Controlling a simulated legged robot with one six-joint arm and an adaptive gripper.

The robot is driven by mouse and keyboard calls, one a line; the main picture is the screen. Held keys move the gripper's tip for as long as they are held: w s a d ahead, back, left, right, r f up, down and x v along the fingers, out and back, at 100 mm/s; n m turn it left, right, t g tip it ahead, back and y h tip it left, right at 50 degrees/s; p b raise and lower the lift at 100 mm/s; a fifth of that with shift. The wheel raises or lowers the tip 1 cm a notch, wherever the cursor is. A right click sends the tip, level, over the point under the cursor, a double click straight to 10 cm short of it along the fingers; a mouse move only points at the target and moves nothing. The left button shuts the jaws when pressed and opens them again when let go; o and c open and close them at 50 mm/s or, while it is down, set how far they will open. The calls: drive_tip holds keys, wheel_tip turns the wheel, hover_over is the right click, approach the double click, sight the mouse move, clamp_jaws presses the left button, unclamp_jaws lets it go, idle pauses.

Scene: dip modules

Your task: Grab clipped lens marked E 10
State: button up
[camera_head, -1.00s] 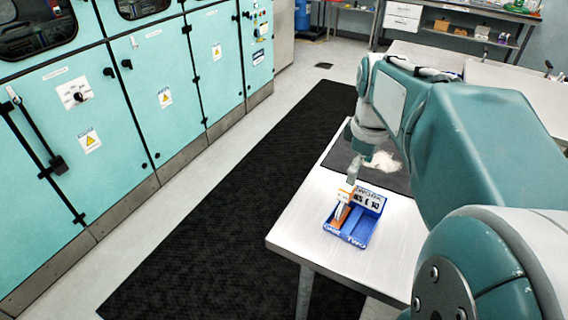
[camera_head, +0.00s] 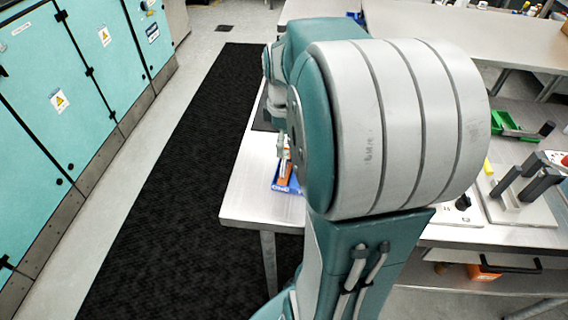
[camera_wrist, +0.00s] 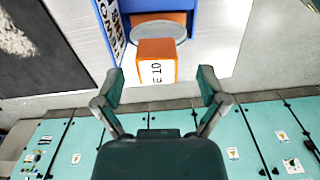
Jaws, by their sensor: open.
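In the wrist view an orange clip (camera_wrist: 157,57) marked "E 10" stands out from a blue holder (camera_wrist: 209,14). A grey round lens (camera_wrist: 178,30) shows behind the clip's labelled end. My gripper (camera_wrist: 161,84) is open, its two fingers apart on either side of and just short of the label; I see no contact. In the head view the orange clip (camera_head: 285,169) shows low in the blue holder (camera_head: 281,187) on the table, largely hidden by my arm. My gripper (camera_head: 283,146) is only partly visible there.
The pale table (camera_head: 240,197) has clear room left of the holder. A dark mat (camera_wrist: 38,45) lies beside it in the wrist view. Teal cabinets (camera_head: 60,90) line the left past a black floor mat (camera_head: 165,200). A green bin (camera_head: 515,124) is on the right bench.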

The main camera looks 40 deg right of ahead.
sight(285, 160)
wheel_tip(285, 160, down, 2)
drive_tip(key=shift+f, duration=0.25)
drive_tip(key=shift+d+f, duration=0.25)
drive_tip(key=shift+f, duration=0.05)
drive_tip(key=shift+a, duration=0.15)
clamp_jaws()
